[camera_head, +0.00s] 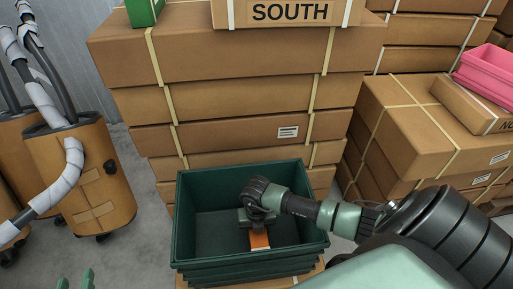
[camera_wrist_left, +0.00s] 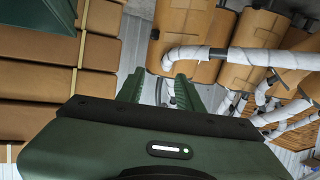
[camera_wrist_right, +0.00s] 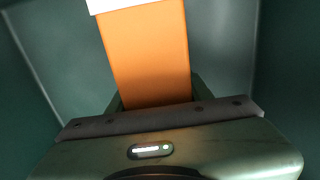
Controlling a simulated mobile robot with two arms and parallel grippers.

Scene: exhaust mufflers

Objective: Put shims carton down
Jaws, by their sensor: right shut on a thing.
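The shims carton is an orange box (camera_head: 260,239) with a white end. In the head view it is inside the dark green bin (camera_head: 200,263), with my right gripper (camera_head: 256,226) reaching down over it. In the right wrist view the carton (camera_wrist_right: 148,55) sits between the fingers, and the gripper is shut on it. Whether the carton touches the bin floor I cannot tell. My left gripper (camera_head: 76,281) shows only its fingertips at the bottom left of the head view. In the left wrist view its fingers (camera_wrist_left: 160,92) are apart with nothing between them.
Tall stacks of strapped brown cartons (camera_head: 230,100) stand behind the bin and at right (camera_head: 410,125). Pink bins (camera_head: 488,70) sit at the upper right. Brown drums (camera_head: 82,178) with wrapped hoses stand at left. The bin walls closely surround my right gripper.

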